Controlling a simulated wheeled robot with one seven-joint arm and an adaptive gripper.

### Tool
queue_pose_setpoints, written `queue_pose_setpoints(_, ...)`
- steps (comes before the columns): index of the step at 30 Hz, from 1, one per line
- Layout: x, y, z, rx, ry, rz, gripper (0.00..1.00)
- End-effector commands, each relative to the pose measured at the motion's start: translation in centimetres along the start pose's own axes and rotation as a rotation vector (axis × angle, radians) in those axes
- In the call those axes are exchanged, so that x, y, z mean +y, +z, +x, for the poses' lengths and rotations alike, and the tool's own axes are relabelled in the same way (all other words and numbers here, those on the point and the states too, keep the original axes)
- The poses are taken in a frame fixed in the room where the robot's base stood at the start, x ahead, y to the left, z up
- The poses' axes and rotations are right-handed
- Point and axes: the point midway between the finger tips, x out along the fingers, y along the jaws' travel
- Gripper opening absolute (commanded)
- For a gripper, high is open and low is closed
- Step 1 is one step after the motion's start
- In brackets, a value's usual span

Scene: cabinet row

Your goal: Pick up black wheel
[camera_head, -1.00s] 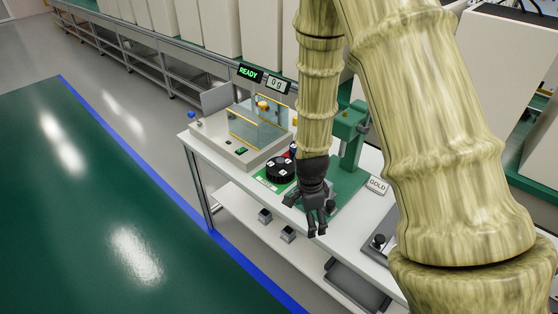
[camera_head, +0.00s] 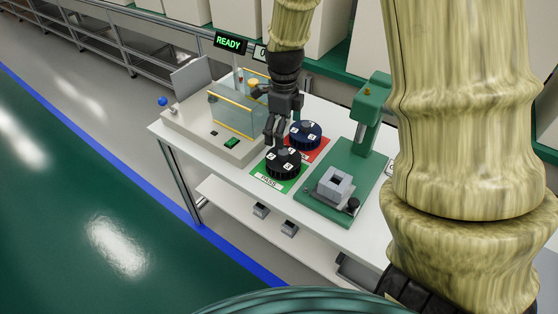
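The black wheel (camera_head: 283,165) is a round black disc with white labelled patches on top. It lies on the green PASS mat (camera_head: 266,182) on the white bench. My gripper (camera_head: 276,140) points down just above the wheel's back left part. Its fingers overlap the wheel's top edge in the picture; I cannot tell if they touch it. The fingers look bunched against each other, and their gap is not clear.
A dark blue wheel (camera_head: 305,133) sits on a red mat (camera_head: 318,152) just behind. A clear-walled machine (camera_head: 235,117) stands at left. A green press (camera_head: 369,127) with a grey block (camera_head: 334,184) stands at right. Small grey blocks (camera_head: 289,228) lie on the lower shelf.

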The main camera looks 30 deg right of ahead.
Motion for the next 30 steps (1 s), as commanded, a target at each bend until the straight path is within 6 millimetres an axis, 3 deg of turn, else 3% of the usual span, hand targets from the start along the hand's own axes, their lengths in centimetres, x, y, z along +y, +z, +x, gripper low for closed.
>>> queue_pose_setpoints(9,0.0,0.0,4.0,0.001,0.003,-0.001,1.00)
queue_pose_setpoints(19,0.0,0.1,5.7,0.000,0.002,-0.003,1.00)
queue_pose_setpoints(30,-0.1,0.3,9.6,0.001,0.003,-0.004,1.00)
